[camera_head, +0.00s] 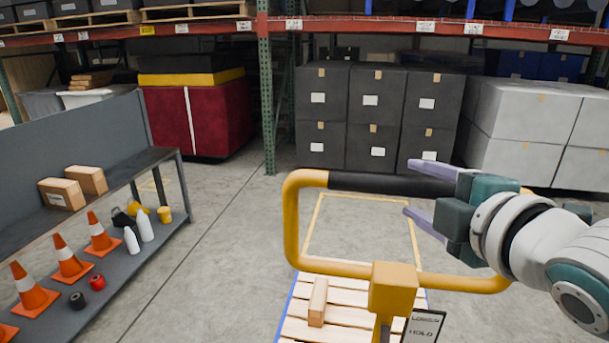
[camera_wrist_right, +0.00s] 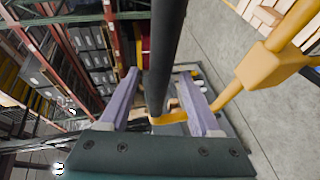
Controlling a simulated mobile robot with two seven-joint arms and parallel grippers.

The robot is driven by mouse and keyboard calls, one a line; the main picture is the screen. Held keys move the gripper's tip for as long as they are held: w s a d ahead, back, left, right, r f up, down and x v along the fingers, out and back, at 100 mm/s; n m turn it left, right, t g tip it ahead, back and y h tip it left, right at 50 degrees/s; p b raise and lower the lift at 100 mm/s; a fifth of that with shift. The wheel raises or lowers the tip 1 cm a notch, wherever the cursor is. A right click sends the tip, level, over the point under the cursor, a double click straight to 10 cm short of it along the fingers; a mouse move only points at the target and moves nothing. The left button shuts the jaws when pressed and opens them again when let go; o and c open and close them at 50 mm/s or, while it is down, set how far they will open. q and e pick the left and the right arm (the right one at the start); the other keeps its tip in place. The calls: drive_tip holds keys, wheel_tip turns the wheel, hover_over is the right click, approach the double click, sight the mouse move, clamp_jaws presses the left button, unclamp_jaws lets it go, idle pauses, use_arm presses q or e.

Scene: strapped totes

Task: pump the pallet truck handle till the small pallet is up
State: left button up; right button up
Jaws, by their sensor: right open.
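The pallet truck handle is a yellow loop (camera_head: 292,220) with a black grip bar (camera_head: 370,182) across its top and a yellow block (camera_head: 394,287) at its lower middle. The small wooden pallet (camera_head: 345,293) lies beyond and below it; its height above the floor cannot be told. My right gripper (camera_head: 409,187) is open at the right part of the bar, one finger above it and one below. In the right wrist view, the black bar (camera_wrist_right: 166,45) runs between the two spread fingers (camera_wrist_right: 160,76). My left gripper is out of view.
A wooden block (camera_head: 318,302) lies on the pallet. A sign (camera_head: 423,326) reading "LOWER" and "HOLD" is by the handle. A grey shelf unit (camera_head: 110,275) with cones and bottles stands left. Racks with black boxes (camera_head: 375,120) stand behind. Floor between is clear.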

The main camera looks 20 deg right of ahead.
drive_tip(key=shift+x, duration=2.75)
drive_tip(key=shift+c, duration=0.2)
clamp_jaws()
